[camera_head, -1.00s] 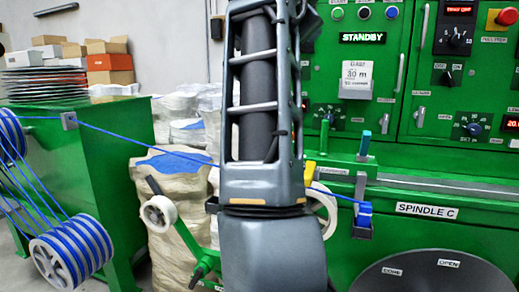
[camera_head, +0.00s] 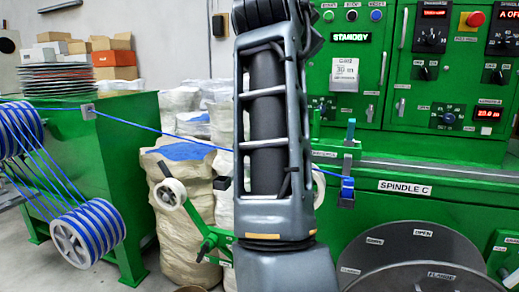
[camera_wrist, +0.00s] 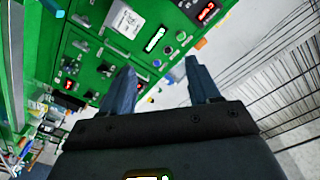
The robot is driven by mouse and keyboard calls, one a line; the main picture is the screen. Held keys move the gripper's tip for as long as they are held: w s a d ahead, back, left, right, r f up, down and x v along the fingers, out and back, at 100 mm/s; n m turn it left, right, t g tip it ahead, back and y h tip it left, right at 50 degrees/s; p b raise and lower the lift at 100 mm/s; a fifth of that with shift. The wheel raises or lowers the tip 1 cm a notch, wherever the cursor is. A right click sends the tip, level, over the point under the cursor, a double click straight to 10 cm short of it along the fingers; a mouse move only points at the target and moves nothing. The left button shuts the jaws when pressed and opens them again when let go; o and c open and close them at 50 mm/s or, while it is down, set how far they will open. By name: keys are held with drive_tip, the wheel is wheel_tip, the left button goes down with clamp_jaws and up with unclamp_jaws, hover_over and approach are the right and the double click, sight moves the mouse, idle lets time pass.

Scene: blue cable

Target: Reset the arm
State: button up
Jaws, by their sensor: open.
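My gripper (camera_wrist: 158,88) shows in the wrist view with its two blue-grey fingers apart and nothing between them. It is tilted, with the green control panel (camera_wrist: 100,60) beyond it to the upper left and a pale wall to the right. In the head view my grey arm link stands upright in the middle and hides part of the machine; the gripper itself is not visible there.
The green machine panel (camera_head: 385,75) fills the right, reading STANDBY, above a grey spindle disc (camera_head: 425,250). Blue-striped reels (camera_head: 88,234) and a green cabinet (camera_head: 120,190) stand at left. Wrapped sacks (camera_head: 185,210) stand behind my arm; cardboard boxes (camera_head: 112,66) sit further back.

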wheel_tip(320, 180, down, 15)
drive_tip(key=d+n+y, duration=0.1)
drive_tip(key=d+n, duration=0.2)
drive_tip(key=n, duration=0.1)
drive_tip(key=s+d+f+n+y+p, duration=0.15)
drive_tip(key=s+d+f+n, duration=0.25)
drive_tip(key=s+f, duration=0.75)
drive_tip(key=s+d+f+n+y+p, duration=0.1)
drive_tip(key=s+d+f+n+y, duration=0.2)
drive_tip(key=s+f, duration=0.85)
drive_tip(key=s+d+f+n+g+y+p, duration=0.1)
drive_tip(key=s+f, duration=0.4)
drive_tip(key=s, duration=0.3)
drive_tip(key=s+d+f+n+y, duration=0.15)
drive_tip(key=s+f, duration=0.25)
drive_tip(key=s, duration=0.4)
drive_tip(key=s+r+h, duration=0.1)
drive_tip(key=s+r, duration=0.2)
drive_tip(key=s, duration=0.6)
drive_tip(key=s+r+m+g+p, duration=0.1)
drive_tip(key=s+r, duration=0.2)
drive_tip(key=s, duration=0.7)
drive_tip(key=shift+s+d+r+h, duration=0.3)
drive_tip(key=shift+d+r+h, duration=0.05)
drive_tip(key=shift+h, duration=0.05)
